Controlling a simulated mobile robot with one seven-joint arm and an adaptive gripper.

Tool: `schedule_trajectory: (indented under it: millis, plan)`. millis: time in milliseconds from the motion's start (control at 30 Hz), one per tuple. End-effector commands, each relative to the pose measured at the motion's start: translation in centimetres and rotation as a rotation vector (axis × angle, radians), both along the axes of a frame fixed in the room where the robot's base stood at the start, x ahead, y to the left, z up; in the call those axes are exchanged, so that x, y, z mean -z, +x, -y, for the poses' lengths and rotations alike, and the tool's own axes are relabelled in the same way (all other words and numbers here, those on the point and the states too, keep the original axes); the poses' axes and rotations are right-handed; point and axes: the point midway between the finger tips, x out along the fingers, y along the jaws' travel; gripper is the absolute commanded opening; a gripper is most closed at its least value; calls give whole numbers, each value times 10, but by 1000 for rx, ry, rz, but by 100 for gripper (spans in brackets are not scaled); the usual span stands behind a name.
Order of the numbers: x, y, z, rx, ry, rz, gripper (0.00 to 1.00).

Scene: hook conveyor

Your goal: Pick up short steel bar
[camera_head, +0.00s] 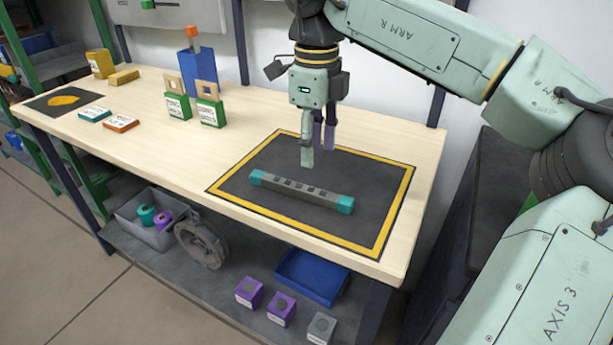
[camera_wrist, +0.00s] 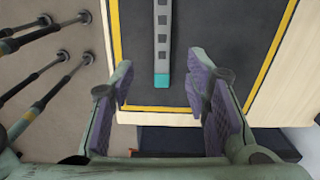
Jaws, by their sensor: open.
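The short steel bar (camera_head: 300,190) is grey with teal ends and several dark square marks along its top. It lies flat on the dark mat (camera_head: 240,180) with a yellow border, on the right part of the wooden table. In the wrist view the bar (camera_wrist: 163,45) runs up and down above the gap between the fingers, its teal end nearest. My gripper (camera_head: 318,150) points down above the mat, just behind the bar in the head view, open and empty. Its purple-padded fingers also show in the wrist view (camera_wrist: 165,105), apart from the bar.
Green boxes (camera_head: 210,112) with wooden frames and a blue container (camera_head: 196,64) stand left of the mat. Flat teal and orange boxes (camera_head: 121,123) and yellow blocks (camera_head: 100,63) lie farther left. A shelf below holds a grey bin (camera_head: 150,237), a blue tray (camera_head: 311,277) and small boxes.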

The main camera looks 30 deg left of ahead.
Motion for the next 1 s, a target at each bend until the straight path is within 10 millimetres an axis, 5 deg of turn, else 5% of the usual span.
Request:
schedule_trajectory:
  millis: [300,567,833,1000]
  plan:
    - [46,0,0,-2,1,-3,43]
    - [62,3,2,-2,2,-4,43]
    - [100,6,3,-3,3,-4,43]
    - [103,7,3,-2,3,-2,43]
